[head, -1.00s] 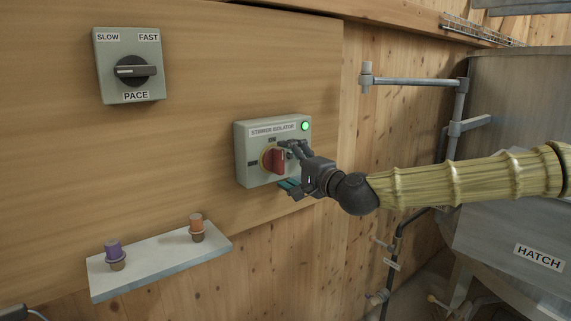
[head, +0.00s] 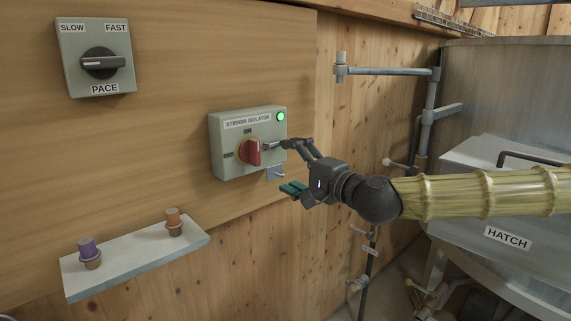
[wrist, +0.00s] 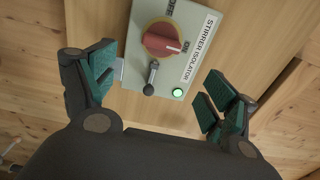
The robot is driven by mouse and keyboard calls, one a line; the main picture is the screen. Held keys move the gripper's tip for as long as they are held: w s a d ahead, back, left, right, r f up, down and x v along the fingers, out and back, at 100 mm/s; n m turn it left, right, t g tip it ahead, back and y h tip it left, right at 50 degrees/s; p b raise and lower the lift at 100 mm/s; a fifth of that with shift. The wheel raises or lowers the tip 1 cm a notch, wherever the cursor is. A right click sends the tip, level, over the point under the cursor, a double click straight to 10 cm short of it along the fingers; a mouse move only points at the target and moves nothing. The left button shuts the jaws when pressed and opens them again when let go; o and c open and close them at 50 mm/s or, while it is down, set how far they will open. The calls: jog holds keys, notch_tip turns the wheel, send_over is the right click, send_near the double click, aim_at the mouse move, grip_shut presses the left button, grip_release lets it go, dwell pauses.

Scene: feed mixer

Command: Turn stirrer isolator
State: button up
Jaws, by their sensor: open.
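The stirrer isolator (head: 222,160) is a grey-green box on the wooden wall, with a lit green lamp (head: 281,117). Its red knob (head: 252,153) sits on a yellow ring. In the wrist view the knob (wrist: 163,39) has its white mark pointing towards ON. A small metal lever with a dark ball end (wrist: 149,88) stands beside the knob, and a grey tab (head: 274,174) sticks out at the box's edge. My gripper (head: 288,167) is open and empty, just right of the box. In the wrist view its teal pads (wrist: 161,88) are spread wide, apart from the knob.
A pace switch box (head: 95,85) is at the upper left. A shelf (head: 135,262) below holds a purple-topped plug (head: 89,253) and an orange-topped plug (head: 174,222). At right are a metal tank with a hatch (head: 490,165) and pipe rails (head: 392,71).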

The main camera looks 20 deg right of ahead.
jog(key=shift+s+d, duration=0.15)
jog(key=shift+s, duration=0.2)
dwell(0.4)
jog(key=s+a+f+n+g+h, duration=0.1)
jog(key=s+a+f+n+g, duration=0.15)
jog(key=f, duration=1.05)
jog(key=s+a+f+n+g+h, duration=0.1)
jog(key=s+a+f+g, duration=0.15)
jog(key=f, duration=0.95)
jog(key=s+a+f+n+g+h, duration=0.15)
jog(key=f+g, duration=0.25)
jog(key=f, duration=0.9)
jog(key=s+d+f+n+g+h, duration=0.1)
jog(key=s+f+n+g, duration=0.7)
jog(key=s+f, duration=2)
jog(key=s+h, duration=0.1)
jog(key=s, duration=0.1)
jog(key=shift+s+d+n+h, duration=0.15)
jog(key=shift+s+n+h, duration=0.2)
jog(key=shift+s+n, duration=0.05)
